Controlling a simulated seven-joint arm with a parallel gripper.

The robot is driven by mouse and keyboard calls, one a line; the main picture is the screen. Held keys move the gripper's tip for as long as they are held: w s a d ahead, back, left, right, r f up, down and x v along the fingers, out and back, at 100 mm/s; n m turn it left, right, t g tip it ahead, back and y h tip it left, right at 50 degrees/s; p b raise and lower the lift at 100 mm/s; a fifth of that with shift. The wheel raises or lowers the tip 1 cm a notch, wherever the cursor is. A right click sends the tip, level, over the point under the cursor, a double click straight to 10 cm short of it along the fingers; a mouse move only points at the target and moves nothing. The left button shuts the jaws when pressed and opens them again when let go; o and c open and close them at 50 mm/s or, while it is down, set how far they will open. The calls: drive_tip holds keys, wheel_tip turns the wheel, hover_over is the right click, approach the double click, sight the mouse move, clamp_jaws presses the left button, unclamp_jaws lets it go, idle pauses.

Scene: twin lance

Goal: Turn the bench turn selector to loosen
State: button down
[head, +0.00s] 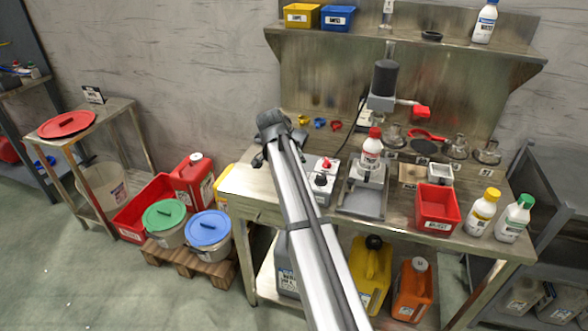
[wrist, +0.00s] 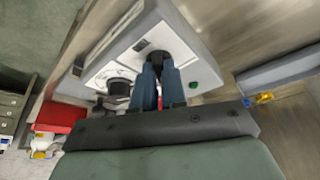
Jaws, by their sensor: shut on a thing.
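In the wrist view a grey control box (wrist: 185,30) has a pale panel with a black selector knob (wrist: 168,50). My gripper (wrist: 160,72) has its two blue fingers close together on this knob, which is partly hidden between them. The knob's pointer and the panel lettering cannot be read, so its setting cannot be told. In the head view my arm crosses the bench (head: 245,190), and the fingers and their grip are hidden.
The same box carries a second black knob (wrist: 118,87) on a white dial and a green button (wrist: 193,85). In the head view a red bin (head: 437,212) and bottles (head: 482,212) stand at the bench's right. Lidded buckets (head: 207,230) stand left of it.

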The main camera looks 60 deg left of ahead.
drive_tip(key=c, duration=1.2)
unclamp_jaws()
drive_tip(key=shift+r, duration=0.1)
drive_tip(key=v, duration=1.3)
drive_tip(key=shift+s+r, duration=0.1)
drive_tip(key=shift+r, duration=0.2)
